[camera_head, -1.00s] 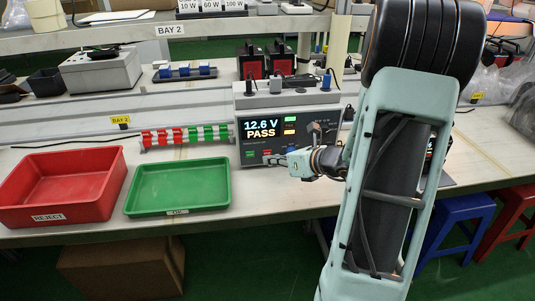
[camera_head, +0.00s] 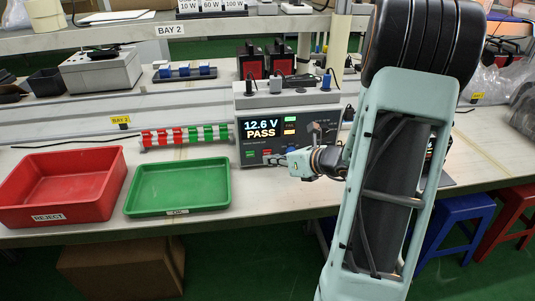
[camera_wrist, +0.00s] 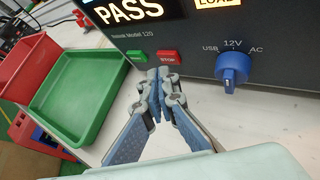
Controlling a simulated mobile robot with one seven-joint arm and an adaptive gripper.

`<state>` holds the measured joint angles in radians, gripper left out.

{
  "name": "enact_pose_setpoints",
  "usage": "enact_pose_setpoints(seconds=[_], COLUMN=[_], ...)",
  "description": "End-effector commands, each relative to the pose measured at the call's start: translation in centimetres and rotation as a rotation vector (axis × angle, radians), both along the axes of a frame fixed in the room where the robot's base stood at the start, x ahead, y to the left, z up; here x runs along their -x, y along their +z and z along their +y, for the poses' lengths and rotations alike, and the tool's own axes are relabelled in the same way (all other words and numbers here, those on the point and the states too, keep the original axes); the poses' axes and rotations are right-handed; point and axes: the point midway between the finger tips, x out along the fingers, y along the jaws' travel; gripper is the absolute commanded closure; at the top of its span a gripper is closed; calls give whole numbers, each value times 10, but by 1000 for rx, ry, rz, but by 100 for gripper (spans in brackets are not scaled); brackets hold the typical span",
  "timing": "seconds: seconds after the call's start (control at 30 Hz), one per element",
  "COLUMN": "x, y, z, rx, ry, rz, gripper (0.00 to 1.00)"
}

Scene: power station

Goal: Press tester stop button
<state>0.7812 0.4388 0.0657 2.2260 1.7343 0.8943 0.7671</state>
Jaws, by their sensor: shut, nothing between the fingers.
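The tester (camera_head: 290,131) stands on the bench, its screen reading 12.6 V PASS. In the wrist view, its red STOP button (camera_wrist: 168,57) is on the lower front panel (camera_wrist: 205,40), with a green button (camera_wrist: 138,57) just to its left. My gripper (camera_head: 280,161) is in front of the tester's lower panel. In the wrist view my gripper (camera_wrist: 156,80) is shut and empty, its fingertips just below the STOP button and the gap between the two buttons. I cannot tell whether the tips touch the panel.
A blue rotary knob (camera_wrist: 232,70) marked USB, 12V and AC sits to the right of STOP. A green tray (camera_head: 180,186) and a red REJECT bin (camera_head: 62,188) stand to the left. Red, green and white cylinders (camera_head: 185,136) lie in a row behind the tray.

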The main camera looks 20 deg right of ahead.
Motion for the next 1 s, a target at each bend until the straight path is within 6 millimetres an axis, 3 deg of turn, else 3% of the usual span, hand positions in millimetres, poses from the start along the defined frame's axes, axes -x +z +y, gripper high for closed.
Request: enact_pose_setpoints(seconds=[1.0], x=[-9], y=[0], z=[-3], rx=[0], ry=[0], rz=[0], gripper=[100])
